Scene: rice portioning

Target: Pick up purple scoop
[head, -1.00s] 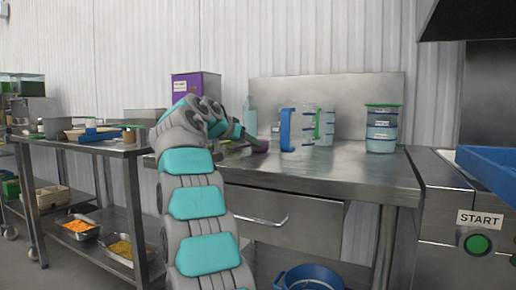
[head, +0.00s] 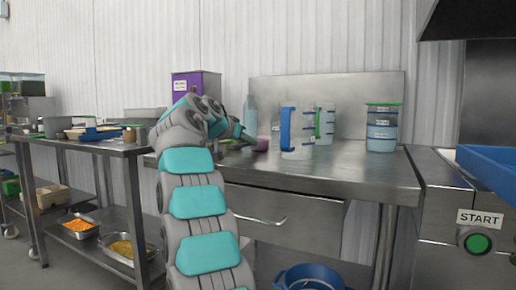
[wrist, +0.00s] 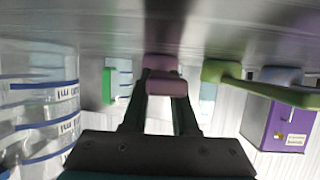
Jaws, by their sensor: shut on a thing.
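The purple scoop (head: 261,145) is on or just above the steel counter in the head view, partly hidden behind my gripper (head: 246,137). I cannot tell whether it touches the counter. In the wrist view my gripper (wrist: 162,76) has its two dark fingers closed together on the mauve handle of the purple scoop (wrist: 167,85). More of the scoop's mauve surface shows just beyond the fingertips. The rest of the scoop is hidden.
A clear jug with a blue handle (head: 287,128) and another with a green one (head: 318,122) stand right of the scoop. Stacked containers (head: 382,128) stand farther right. A purple box (head: 196,84) stands behind my arm. A green utensil (wrist: 225,71) lies beside the scoop. The counter's front right is clear.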

